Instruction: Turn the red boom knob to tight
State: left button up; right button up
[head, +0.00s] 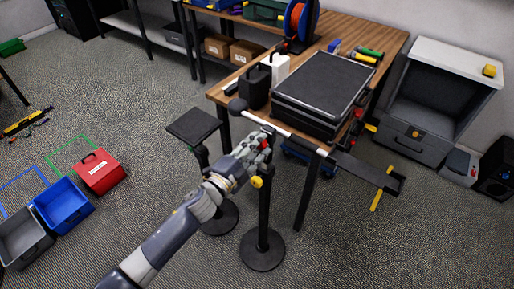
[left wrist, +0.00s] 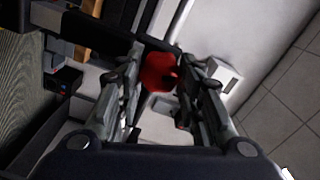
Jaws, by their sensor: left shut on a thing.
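The red boom knob (head: 265,144) sits at the top of a black stand (head: 263,205), where the light boom rod (head: 285,131) crosses. My left gripper (head: 261,142) reaches it from the lower left and is shut on it. In the left wrist view the red knob (left wrist: 158,72) shows between the two fingers of the left gripper (left wrist: 162,62). Any tight or loose mark on the knob cannot be made out. My right gripper is not in view.
A yellow knob (head: 257,182) sits lower on the stand, just below my gripper. A wooden table (head: 392,42) with a black case (head: 320,88) stands close behind. A stool-like black stand (head: 194,125) is to the left. The floor at lower right is clear.

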pick_arm(q)
jog(key=shift+f+m+b, duration=0.1)
jog(key=shift+m+b, duration=0.3)
jog(key=shift+m, duration=1.5)
jog(key=o, duration=1.1)
jog(key=shift+c, duration=0.2)
jog(key=v, duration=1.2)
